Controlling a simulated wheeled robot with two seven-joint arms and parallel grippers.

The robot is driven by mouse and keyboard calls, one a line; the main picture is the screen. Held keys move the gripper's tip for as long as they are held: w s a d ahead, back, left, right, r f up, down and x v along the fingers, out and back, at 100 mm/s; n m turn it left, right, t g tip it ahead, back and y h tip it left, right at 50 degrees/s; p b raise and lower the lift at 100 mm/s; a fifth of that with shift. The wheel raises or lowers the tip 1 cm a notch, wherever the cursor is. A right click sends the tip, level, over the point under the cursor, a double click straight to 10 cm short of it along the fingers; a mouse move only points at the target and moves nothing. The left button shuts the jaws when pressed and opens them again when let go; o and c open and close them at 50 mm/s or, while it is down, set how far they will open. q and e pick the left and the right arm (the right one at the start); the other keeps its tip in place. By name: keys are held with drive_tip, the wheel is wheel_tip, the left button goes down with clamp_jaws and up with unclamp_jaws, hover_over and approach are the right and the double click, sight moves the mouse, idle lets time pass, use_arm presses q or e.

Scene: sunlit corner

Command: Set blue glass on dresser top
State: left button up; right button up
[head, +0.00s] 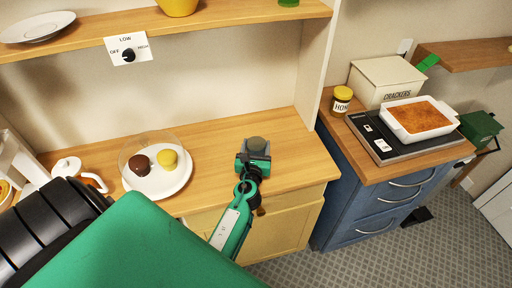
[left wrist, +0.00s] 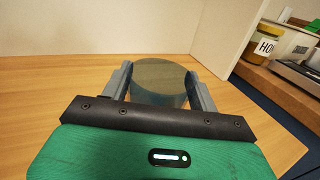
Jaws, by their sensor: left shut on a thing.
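My left gripper (head: 254,160) is over the right part of the wooden dresser top (head: 225,135). It is shut on a glass (head: 257,144), which looks dull grey-green and see-through. In the left wrist view the glass (left wrist: 160,82) stands upright between the two fingers, with the wooden top behind and around it. I cannot tell whether its base touches the wood, as the gripper body hides its lower part. My right gripper is not in view.
A white plate (head: 160,186) with two cakes under a clear dome stands left of the gripper. A shelf (head: 200,28) runs above, and an upright panel (head: 312,75) closes the right end. A blue cabinet (head: 350,185) stands beyond. Wood between plate and gripper is clear.

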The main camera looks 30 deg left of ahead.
use_arm(q)
drive_tip(key=shift+f, duration=0.2)
drive_tip(key=o, duration=1.1)
drive_tip(key=shift+r, duration=0.2)
drive_tip(key=shift+s, duration=0.1)
drive_tip(key=b+v, duration=0.2)
drive_tip(key=v, duration=0.8)
drive_tip(key=shift+s+f, duration=0.1)
drive_tip(key=shift+f, duration=0.05)
drive_tip(key=shift+b+v, duration=0.4)
drive_tip(key=shift+v, duration=0.45)
